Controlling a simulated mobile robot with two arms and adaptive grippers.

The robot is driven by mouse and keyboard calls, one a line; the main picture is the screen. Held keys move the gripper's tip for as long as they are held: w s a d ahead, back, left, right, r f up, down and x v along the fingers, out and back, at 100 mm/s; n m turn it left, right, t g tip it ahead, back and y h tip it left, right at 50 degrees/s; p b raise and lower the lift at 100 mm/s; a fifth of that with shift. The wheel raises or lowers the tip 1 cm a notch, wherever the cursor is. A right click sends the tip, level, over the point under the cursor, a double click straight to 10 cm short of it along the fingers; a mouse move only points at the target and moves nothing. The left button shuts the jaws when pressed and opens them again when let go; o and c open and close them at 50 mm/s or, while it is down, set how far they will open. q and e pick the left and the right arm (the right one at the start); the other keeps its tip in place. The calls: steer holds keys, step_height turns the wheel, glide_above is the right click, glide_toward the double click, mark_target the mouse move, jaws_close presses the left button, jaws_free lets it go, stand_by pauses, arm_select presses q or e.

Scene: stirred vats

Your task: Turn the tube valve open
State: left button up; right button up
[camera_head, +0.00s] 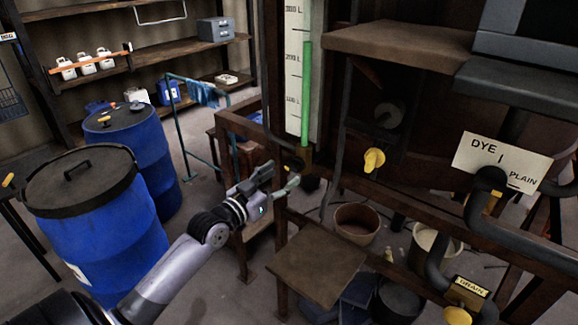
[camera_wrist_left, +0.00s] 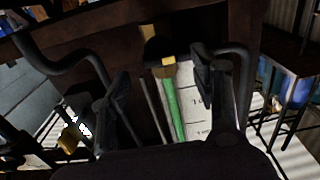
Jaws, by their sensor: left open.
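A clear tube with green liquid (camera_head: 306,95) stands upright against a white scale marked in litres (camera_head: 293,60). A small dark valve with a yellowish part (camera_head: 293,164) sits at the tube's foot, partly hidden by my gripper. My left gripper (camera_head: 288,179) is just below and in front of that foot, open. In the left wrist view, the green tube (camera_wrist_left: 173,108) and the dark fitting with yellow parts (camera_wrist_left: 158,48) at its end show between the spread fingers of my left gripper (camera_wrist_left: 162,78). Nothing is held. I cannot tell whether a finger touches the valve. My right gripper is out of view.
A yellow knob (camera_head: 374,160) is on the vat to the right. A DYE/PLAIN sign (camera_head: 500,163) and dark pipes (camera_head: 492,205) are farther right, with a DRAIN tag (camera_head: 471,288) below. A wooden stool (camera_head: 315,262) stands below the gripper. Blue drums (camera_head: 95,230) stand left.

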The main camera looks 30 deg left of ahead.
mark_target(290, 170)
arm_select(q)
steer(key=shift+w+d+p, duration=0.15)
steer(key=shift+w+p, duration=0.2)
steer(key=shift+w, duration=1.65)
steer(key=c, duration=1.1)
steer(key=shift+c, duration=0.2)
